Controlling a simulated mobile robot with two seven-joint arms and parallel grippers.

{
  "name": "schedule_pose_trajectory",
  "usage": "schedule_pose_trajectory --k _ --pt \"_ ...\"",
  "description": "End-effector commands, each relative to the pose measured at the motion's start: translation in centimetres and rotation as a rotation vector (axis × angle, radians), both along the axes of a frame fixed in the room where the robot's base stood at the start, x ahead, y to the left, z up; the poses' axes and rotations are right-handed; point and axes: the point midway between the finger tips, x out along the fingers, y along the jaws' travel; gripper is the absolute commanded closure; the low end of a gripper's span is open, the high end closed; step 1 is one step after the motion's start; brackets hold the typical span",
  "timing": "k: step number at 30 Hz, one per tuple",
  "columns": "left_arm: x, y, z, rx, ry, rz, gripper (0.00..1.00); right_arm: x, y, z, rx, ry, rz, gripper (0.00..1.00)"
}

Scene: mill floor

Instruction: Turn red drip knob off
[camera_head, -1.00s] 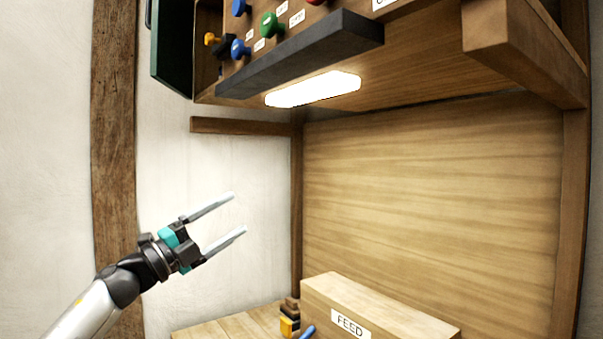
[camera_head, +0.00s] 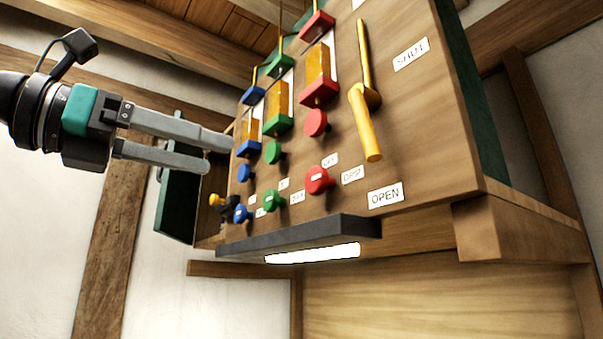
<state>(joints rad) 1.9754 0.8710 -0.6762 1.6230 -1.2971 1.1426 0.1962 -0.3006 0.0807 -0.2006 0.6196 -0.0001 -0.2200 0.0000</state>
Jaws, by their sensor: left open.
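The lower red knob (camera_head: 319,180) is on the sloping wooden panel, beside small labels that seem to read OFF (camera_head: 330,160) and DRIP (camera_head: 352,175). A pale mark shows on its face, but I cannot tell which label it points to. A second red knob (camera_head: 316,122) sits above it, under a red-framed sight glass (camera_head: 318,75). My left gripper (camera_head: 217,153) is open and empty, coming in from the left, with its fingertips at the panel's left side near the blue knobs. It is apart from the red knobs. My right gripper is not in view.
Green knobs (camera_head: 272,200) and blue knobs (camera_head: 241,213) stand left of the red ones. A yellow lever (camera_head: 366,122) sticks out to the right, between SHUT (camera_head: 410,54) and OPEN (camera_head: 385,195) labels. A dark ledge (camera_head: 300,238) runs below the panel. A green door (camera_head: 180,190) hangs at left.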

Motion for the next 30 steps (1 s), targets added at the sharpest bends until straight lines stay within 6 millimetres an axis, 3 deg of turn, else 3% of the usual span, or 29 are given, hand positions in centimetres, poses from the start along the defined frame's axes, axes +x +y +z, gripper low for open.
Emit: schedule_pose_trajectory --k 18,30 --pt "7.1 -9.9 0.1 -0.001 0.003 -0.007 0.19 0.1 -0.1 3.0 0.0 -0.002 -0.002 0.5" --pt "8.5 -11.8 0.0 -0.003 0.0 -0.004 0.19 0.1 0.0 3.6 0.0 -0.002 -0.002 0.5"
